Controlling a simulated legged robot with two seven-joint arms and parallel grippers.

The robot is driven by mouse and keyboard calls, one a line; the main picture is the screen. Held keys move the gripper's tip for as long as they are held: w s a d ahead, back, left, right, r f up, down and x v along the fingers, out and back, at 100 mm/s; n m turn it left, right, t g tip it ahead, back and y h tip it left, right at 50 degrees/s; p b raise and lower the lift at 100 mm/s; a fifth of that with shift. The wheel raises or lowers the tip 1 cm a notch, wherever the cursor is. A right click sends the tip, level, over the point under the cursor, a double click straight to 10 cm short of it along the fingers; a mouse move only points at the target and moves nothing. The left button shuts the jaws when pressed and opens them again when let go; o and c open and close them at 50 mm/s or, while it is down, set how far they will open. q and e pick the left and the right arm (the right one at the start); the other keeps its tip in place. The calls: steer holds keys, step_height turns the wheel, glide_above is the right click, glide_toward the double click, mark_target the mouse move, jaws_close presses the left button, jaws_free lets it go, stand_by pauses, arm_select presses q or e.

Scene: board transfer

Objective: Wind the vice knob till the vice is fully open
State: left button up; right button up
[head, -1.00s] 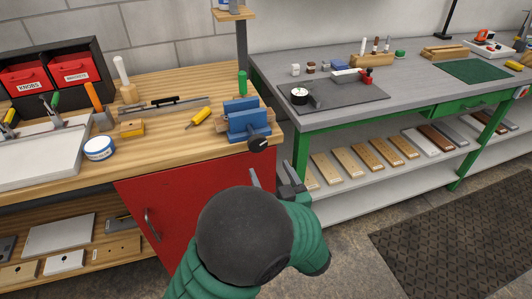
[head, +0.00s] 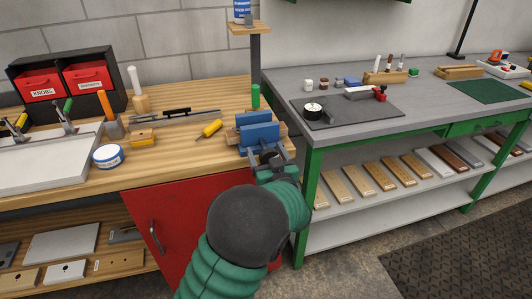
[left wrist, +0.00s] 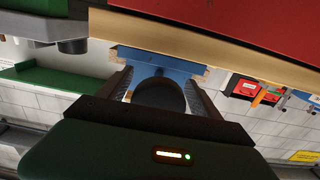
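The blue vice (head: 258,136) is at the right front corner of the wooden bench in the head view. Its dark round knob (head: 268,157) faces out over the bench's front edge. My left gripper (head: 269,162) is at the knob, with one finger on each side of it. In the left wrist view the knob (left wrist: 160,94) lies between the two open fingers, in front of the blue vice (left wrist: 160,62). I cannot tell whether the fingers touch it. The gap between the vice jaws is hard to judge. My right gripper is not in view.
A yellow-handled tool (head: 209,129) lies left of the vice, and a green-handled one (head: 255,96) stands behind it. A red cabinet door (head: 160,215) is below the bench top. The grey bench (head: 420,110) stands close on the right.

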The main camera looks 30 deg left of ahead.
arm_select(q)
steer(key=shift+d, duration=0.15)
steer(key=c, duration=1.3)
steer(key=shift+n, duration=0.3)
steer(key=n+b, duration=0.2)
steer(key=n, duration=0.1)
steer(key=shift+f, duration=0.15)
steer(key=n+b, duration=0.2)
steer(key=shift+w+n, duration=0.1)
steer(key=shift+n, duration=0.2)
steer(key=n+b, duration=0.2)
steer(key=n, duration=0.1)
steer(key=shift+n+b, duration=0.3)
steer(key=shift+b, duration=0.05)
steer(key=shift+d+n+b, duration=0.1)
steer(key=shift+n+b, duration=0.9)
steer(key=shift+n, duration=0.3)
